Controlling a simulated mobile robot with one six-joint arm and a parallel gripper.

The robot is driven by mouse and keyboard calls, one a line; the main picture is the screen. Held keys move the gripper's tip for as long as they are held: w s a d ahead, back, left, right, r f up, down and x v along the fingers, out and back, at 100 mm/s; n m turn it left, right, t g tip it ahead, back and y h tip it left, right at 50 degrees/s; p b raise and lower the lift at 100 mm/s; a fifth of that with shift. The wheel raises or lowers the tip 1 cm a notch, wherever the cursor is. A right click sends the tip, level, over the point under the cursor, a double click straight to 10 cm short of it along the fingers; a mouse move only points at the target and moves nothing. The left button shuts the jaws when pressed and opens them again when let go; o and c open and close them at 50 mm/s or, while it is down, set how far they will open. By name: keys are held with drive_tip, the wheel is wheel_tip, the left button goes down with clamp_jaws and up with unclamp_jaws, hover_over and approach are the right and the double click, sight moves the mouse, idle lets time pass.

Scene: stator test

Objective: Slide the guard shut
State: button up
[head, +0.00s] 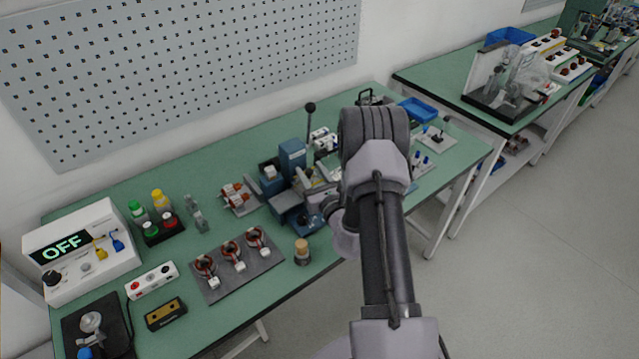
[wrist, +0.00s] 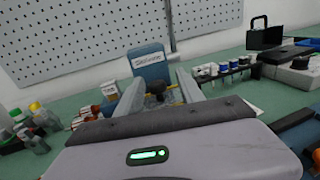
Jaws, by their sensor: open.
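My gripper (wrist: 159,82) is open, its two grey fingers spread in the wrist view. Between and beyond the fingers stands a blue upright block (wrist: 149,62) with a white label that I cannot read. The same blue machine (head: 292,158) stands mid-bench in the head view, with my arm reaching in from the right. My wrist hides part of the bench there. I cannot make out a guard on this machine for certain. A clear-walled box on a dark base (head: 508,75) stands on the far right bench, well away from my gripper.
A tester (head: 83,250) reading OFF stands at the bench's left end. A plate with several ring-shaped stators (head: 238,268) lies in front. Bottles (head: 160,200) in a dark rack and a black lever (head: 310,108) stand nearby. A blue tray (head: 418,108) lies right.

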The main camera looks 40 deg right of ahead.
drive_tip(key=s+a, duration=0.3)
drive_tip(key=s, duration=1.3)
drive_tip(key=shift+s+b, duration=0.2)
drive_tip(key=shift+b, duration=0.15)
drive_tip(key=shift+a, duration=0.1)
